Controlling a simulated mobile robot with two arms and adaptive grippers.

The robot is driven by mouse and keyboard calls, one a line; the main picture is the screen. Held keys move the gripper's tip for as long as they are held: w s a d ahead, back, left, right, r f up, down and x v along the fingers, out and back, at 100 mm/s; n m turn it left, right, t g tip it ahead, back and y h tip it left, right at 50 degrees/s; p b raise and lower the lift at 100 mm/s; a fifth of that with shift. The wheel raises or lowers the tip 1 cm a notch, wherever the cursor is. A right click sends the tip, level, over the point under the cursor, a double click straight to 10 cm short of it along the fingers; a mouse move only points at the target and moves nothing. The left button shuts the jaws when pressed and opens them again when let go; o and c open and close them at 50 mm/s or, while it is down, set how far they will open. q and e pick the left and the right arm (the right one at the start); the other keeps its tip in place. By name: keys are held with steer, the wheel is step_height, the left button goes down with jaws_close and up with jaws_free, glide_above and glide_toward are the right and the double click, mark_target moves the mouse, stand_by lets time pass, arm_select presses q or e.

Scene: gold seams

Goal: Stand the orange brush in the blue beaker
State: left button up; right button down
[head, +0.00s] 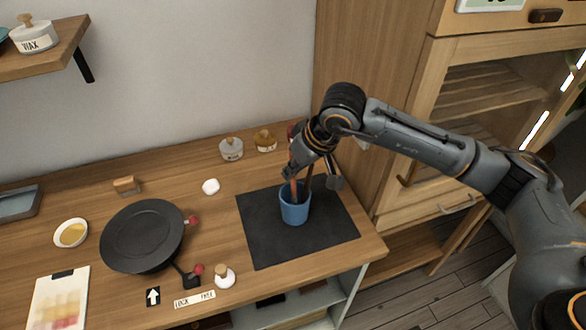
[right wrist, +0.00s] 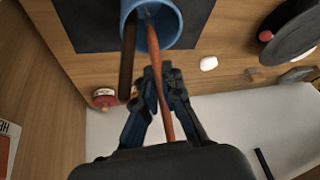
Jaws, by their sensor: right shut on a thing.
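The blue beaker (head: 295,211) stands upright on the dark mat (head: 262,232) near the right end of the table. The orange brush (head: 293,188) slants down from my right gripper (head: 298,176), with its lower end inside the beaker's opening. In the right wrist view, my right gripper (right wrist: 160,78) is shut on the orange brush (right wrist: 155,58), and the blue beaker (right wrist: 172,28) is at the top. A dark brown stick (right wrist: 127,58) also leans in the beaker, beside the orange brush. My left gripper is out of view.
A black round pan-like dish (head: 142,236) and a small white bowl (head: 70,233) stand to the left. Two lidded jars (head: 231,149) stand at the back. A wooden cabinet (head: 420,120) rises close on the right. The mat around the beaker is clear.

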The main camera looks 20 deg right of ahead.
steer(key=shift+f, duration=0.3)
steer(key=c, duration=1.4)
jaws_free()
step_height(320, 180, up, 10)
steer(key=shift+r, duration=0.1)
